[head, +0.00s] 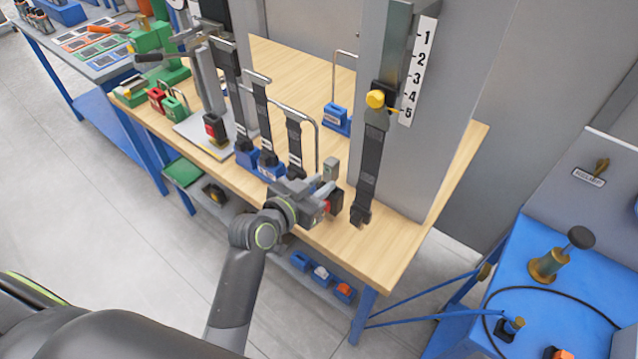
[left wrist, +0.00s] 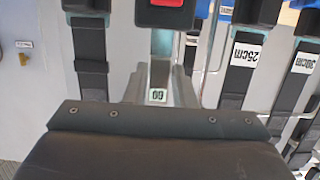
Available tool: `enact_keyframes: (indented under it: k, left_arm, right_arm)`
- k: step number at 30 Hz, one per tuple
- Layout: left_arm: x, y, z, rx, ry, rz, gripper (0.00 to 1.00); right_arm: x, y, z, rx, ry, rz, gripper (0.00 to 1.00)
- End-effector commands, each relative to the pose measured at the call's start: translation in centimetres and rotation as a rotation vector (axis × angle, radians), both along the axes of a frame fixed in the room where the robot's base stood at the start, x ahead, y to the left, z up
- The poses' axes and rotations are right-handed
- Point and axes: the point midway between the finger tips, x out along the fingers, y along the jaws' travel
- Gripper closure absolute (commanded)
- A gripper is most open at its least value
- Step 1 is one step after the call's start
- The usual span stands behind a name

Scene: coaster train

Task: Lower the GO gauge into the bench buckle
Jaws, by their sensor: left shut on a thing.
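My left gripper (head: 316,196) is at the front edge of the wooden bench, shut on the GO gauge. The gauge is a grey metal piece with a small "GO" label; it shows between the fingers in the left wrist view (left wrist: 158,94). A grey block (head: 331,168), apparently part of the gauge, stands up behind the gripper in the head view. The bench buckle (head: 336,201), black with a red button, is right beside the gripper; it shows at the top of the left wrist view (left wrist: 165,14). The gripper partly hides it. I cannot tell whether the gauge touches the buckle.
A black strap (head: 371,160) hangs from a grey post with a numbered scale (head: 419,70), just right of the gripper. Several upright straps in blue bases (head: 268,162) stand to the left. A blue block (head: 336,118) sits behind. A blue cart (head: 560,290) stands at right.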

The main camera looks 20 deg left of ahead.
Motion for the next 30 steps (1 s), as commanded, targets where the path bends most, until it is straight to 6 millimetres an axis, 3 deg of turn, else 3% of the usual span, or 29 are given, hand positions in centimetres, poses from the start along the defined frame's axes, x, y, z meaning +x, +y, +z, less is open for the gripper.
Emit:
enact_keyframes:
  k: [25, 26, 30]
  left_arm:
    - [0.0, 0.0, -1.6, -0.001, -0.003, 0.000, 1.00]
    - [0.0, 0.0, -1.6, -0.001, -0.003, 0.000, 0.73]
    - [0.0, 0.0, -1.6, -0.001, -0.002, 0.000, 0.54]
  right_arm:
    - [0.0, 0.0, -1.4, 0.000, 0.000, 0.000, 0.77]
    - [0.0, 0.0, -1.4, 0.000, 0.000, 0.000, 0.77]
    - [0.0, 0.0, -1.4, 0.000, 0.000, 0.000, 0.77]
